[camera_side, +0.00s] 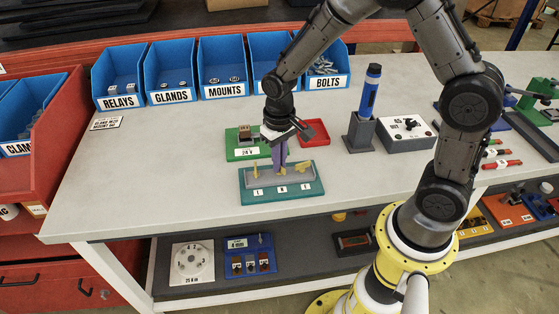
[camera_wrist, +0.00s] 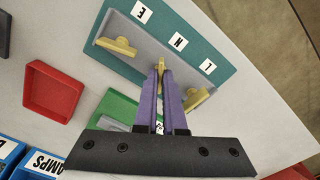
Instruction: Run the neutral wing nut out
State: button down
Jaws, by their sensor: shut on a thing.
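A teal terminal block (camera_side: 248,197) with a grey rail stands on the bench, labelled L, N and E from left to right in the side view. My gripper (camera_side: 279,168) points down over its middle post. In the wrist view my purple fingers (camera_wrist: 162,72) are shut on the brass neutral wing nut (camera_wrist: 162,62), in line with the N label (camera_wrist: 177,41). The fingers hide most of that nut. The E wing nut (camera_wrist: 117,46) and the L wing nut (camera_wrist: 197,99) stand free on either side.
A red tray (camera_side: 315,133) and a green 24 V base (camera_side: 236,153) lie just behind the block. A blue tool in a grey stand (camera_side: 360,135) and a white-topped box (camera_side: 404,129) stand to the right. Blue bins (camera_side: 222,77) line the back.

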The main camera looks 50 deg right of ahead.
jog(key=n, duration=0.4)
jog(key=shift+s+f+n, duration=0.1)
jog(key=shift+f+n, duration=0.1)
jog(key=shift+n, duration=0.1)
jog(key=n, duration=0.3)
jog(key=shift+n, duration=0.3)
jog(key=n, duration=1.3)
jog(key=shift+f+n, duration=0.1)
jog(key=shift+n, duration=0.2)
jog(key=n, duration=0.6)
jog(key=shift+n, duration=0.4)
